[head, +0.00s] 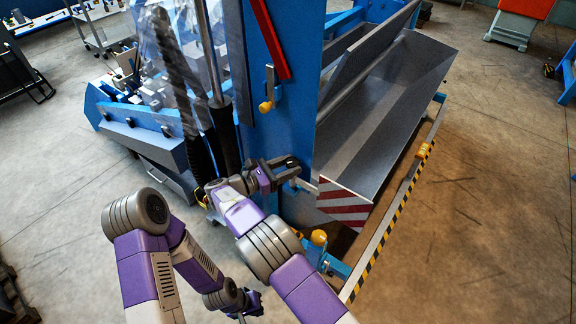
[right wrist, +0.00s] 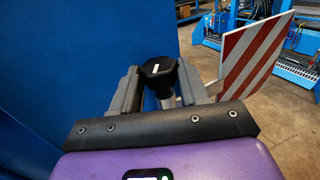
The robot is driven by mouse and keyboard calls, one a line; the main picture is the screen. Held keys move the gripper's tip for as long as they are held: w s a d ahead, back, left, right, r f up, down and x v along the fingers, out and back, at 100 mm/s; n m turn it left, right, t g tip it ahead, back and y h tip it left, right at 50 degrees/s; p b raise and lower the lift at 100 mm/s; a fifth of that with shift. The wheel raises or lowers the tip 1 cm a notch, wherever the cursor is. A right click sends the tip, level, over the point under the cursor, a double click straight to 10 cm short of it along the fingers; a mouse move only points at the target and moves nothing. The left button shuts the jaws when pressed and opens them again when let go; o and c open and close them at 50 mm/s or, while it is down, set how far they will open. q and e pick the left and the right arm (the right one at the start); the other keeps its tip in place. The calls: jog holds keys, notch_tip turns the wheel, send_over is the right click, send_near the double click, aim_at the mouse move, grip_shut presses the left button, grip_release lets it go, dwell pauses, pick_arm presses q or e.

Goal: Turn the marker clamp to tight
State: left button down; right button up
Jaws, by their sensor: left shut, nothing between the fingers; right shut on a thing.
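The marker clamp (right wrist: 159,69) is a black knob with a short white mark on top, on a pale metal stem. It sits between the fingers of my right gripper (right wrist: 158,88) in the right wrist view. In the head view my right gripper (head: 290,171) is shut at the blue post, and its fingers mostly hide the knob. The red and white striped marker board (head: 345,203) stands just to the right; it also shows in the right wrist view (right wrist: 256,56). My left gripper (head: 245,307) hangs low at the bottom, shut and empty, partly hidden by my arm.
The blue post (head: 257,100) carries a red bar (head: 271,38) and a yellow-tipped lever (head: 267,104). A grey metal trough (head: 385,105) extends behind the board. A yellow-black striped rail (head: 396,207) runs along the right. Open concrete floor (head: 490,200) lies beyond it.

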dwell(0.4)
jog(key=o, duration=0.8)
jog(key=shift+p+v, duration=0.35)
jog(key=shift+v, duration=3.45)
